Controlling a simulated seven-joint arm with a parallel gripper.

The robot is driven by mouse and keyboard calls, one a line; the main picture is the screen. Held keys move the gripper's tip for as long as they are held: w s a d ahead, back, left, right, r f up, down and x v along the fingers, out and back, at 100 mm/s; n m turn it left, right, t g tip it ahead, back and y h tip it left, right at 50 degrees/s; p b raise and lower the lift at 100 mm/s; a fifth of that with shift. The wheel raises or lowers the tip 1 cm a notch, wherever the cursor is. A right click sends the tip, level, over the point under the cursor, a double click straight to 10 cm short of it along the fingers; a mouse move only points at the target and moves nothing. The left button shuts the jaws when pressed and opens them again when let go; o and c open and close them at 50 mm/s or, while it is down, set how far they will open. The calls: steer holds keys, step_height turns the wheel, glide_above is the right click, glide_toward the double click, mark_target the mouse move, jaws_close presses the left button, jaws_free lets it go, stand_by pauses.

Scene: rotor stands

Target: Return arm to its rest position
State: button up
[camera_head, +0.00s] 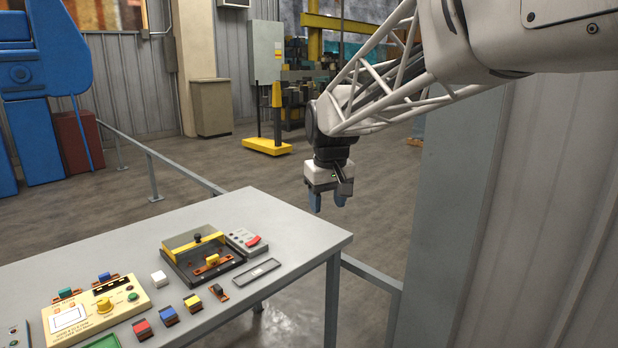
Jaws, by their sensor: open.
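My gripper (328,200) hangs from the white lattice arm beyond the table's far right edge, with its blue fingertips pointing down. It is open, with nothing between the fingers. It is clear of the grey table (110,255) and touches nothing. On the table is a dark open-topped box (205,258) with yellow edges and clear panels; a small yellow block and an orange-brown part show inside it. A beige control panel (95,310) with a yellow knob stands at the left.
Small blocks stand along the front: red (142,329), blue (168,316), yellow (193,303). A white block (159,279), a grey switch box (244,241) and a flat dark frame (257,272) lie near the box. A railing (185,172) runs behind the table; a grey wall panel (450,200) stands right.

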steer(key=s+d+f+m, duration=0.1)
steer(key=s+d+f, duration=0.2)
steer(key=s, duration=0.8)
steer(key=s+d+f+m, duration=0.2)
steer(key=s+d+f, duration=0.2)
steer(key=s, duration=0.7)
steer(key=s+d+f+m+t, duration=0.1)
steer(key=s+d+f+m, duration=0.1)
steer(key=s+d, duration=0.5)
steer(key=s+f, duration=0.1)
steer(key=s, duration=0.3)
steer(key=shift+s+d+f+h, duration=0.15)
steer(key=shift+d+f+h, duration=0.05)
steer(key=shift+f+h, duration=0.1)
